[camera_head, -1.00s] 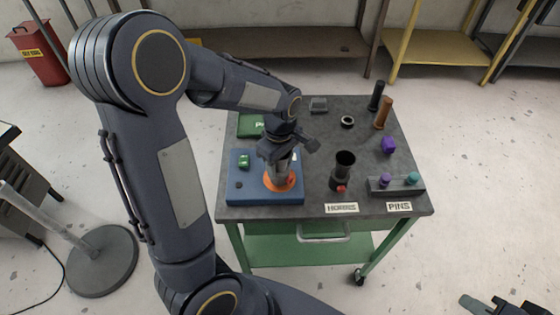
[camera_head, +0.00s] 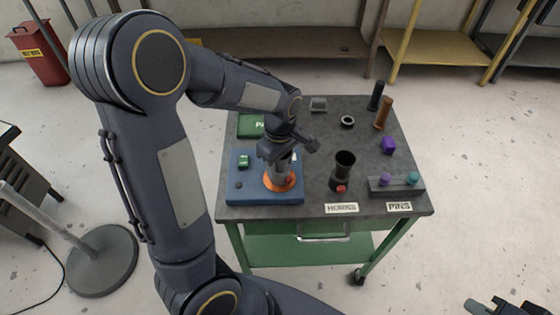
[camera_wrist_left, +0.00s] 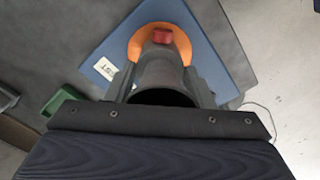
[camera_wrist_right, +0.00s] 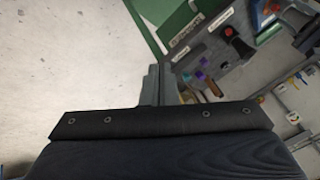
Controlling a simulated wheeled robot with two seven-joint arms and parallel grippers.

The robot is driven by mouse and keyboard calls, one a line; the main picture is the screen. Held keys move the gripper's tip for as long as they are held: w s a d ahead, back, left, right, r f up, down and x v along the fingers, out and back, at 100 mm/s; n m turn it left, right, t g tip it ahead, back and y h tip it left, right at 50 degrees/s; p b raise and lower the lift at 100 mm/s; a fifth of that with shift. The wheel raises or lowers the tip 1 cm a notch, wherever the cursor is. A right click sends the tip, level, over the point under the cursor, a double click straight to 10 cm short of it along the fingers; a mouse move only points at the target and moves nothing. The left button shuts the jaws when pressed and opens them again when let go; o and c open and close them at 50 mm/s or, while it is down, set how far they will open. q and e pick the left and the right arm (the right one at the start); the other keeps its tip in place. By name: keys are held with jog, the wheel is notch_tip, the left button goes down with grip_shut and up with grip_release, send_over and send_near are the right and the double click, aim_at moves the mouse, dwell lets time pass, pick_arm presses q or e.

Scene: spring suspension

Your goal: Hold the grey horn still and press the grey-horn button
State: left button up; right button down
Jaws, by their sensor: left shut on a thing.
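The grey horn (camera_wrist_left: 160,72) stands on an orange ring (camera_wrist_left: 181,43) on the blue base (camera_head: 240,193). My left gripper (camera_head: 280,160) is shut on the horn from above, a finger on each side of it in the left wrist view. The horn's red button (camera_wrist_left: 161,36) shows at its foot, beyond the fingers; it is small in the head view (camera_head: 290,181). The horn is partly hidden by my gripper in the head view. My right gripper (camera_wrist_right: 160,80) looks shut and empty, off the table at the lower right of the head view (camera_head: 490,305).
A darker horn (camera_head: 344,164) with a red button stands right of the blue base. Near it are a pin holder (camera_head: 397,192), a purple block (camera_head: 388,145), a black ring (camera_head: 347,121) and two upright cylinders.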

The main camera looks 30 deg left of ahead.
aim_at(300, 199)
dwell(0.6)
jog(key=w+a+f+n+t+y, duration=0.1)
jog(key=w+a+f+n, duration=0.15)
jog(key=w+a, duration=0.5)
jog(key=w+a+f+n+t+y, duration=0.1)
jog(key=w+a+f+n+t, duration=0.15)
jog(key=w+a, duration=0.5)
jog(key=s+a+f+n+t+y, duration=0.1)
jog(key=a+f+n, duration=0.1)
jog(key=a+f, duration=0.1)
jog(key=a+f+n+t, duration=0.1)
jog(key=a+f+n, duration=0.2)
jog(key=a, duration=0.3)
jog(key=s+a+f+n+t+y, duration=0.1)
jog(key=a+f+n, duration=0.2)
jog(key=a+f, duration=0.1)
jog(key=shift+s+a+f+y, duration=0.2)
jog(key=shift+s+a+y, duration=0.15)
jog(key=shift+a, duration=0.35)
jog(key=shift+a, duration=0.1)
jog(key=shift+w+a+r, duration=0.1)
jog(key=shift+w+a, duration=0.25)
jog(key=shift+a, duration=1.05)
jog(key=shift+w+a+r, duration=0.1)
jog(key=shift+w+a, duration=0.2)
jog(key=shift+a, duration=1.1)
jog(key=shift+w+a, duration=0.35)
jog(key=shift+a, duration=1.05)
